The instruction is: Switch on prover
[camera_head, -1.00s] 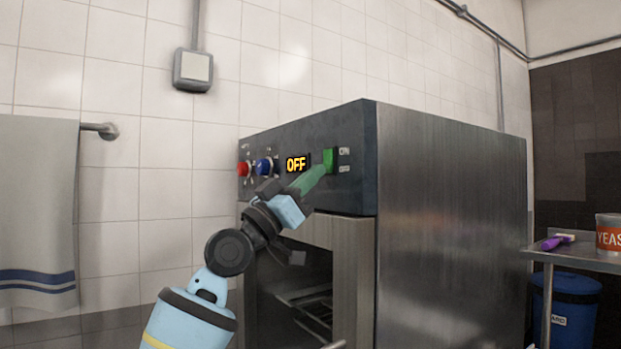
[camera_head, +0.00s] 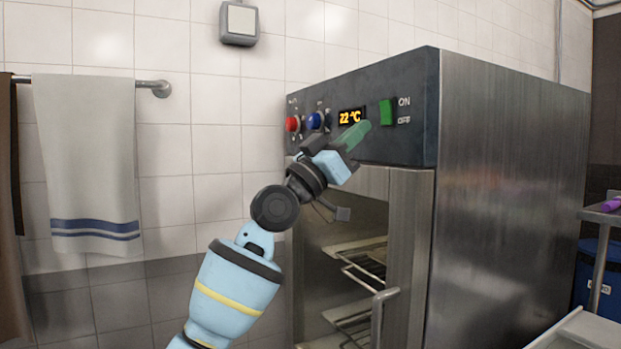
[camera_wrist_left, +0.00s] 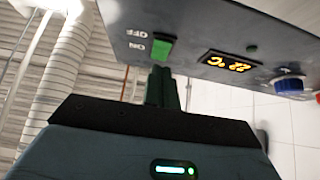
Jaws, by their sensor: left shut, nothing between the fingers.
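The prover (camera_head: 510,180) is a steel cabinet with a dark control panel along its top front. Its green switch (camera_head: 387,112) has ON and OFF labels beside it. The display (camera_head: 351,117) reads 22 °C in orange. My left gripper (camera_head: 362,130) is shut and empty, its green fingertips just below and left of the switch in the head view. In the left wrist view the shut fingers (camera_wrist_left: 161,88) point at the green switch (camera_wrist_left: 162,49); whether they touch it I cannot tell. My right gripper is not in view.
A red knob (camera_head: 293,124) and a blue knob (camera_head: 316,121) sit left of the display. The prover's front shows wire racks (camera_head: 360,262) inside and a door handle (camera_head: 384,310). A towel (camera_head: 88,150) hangs at left. A table (camera_head: 603,214) stands at right.

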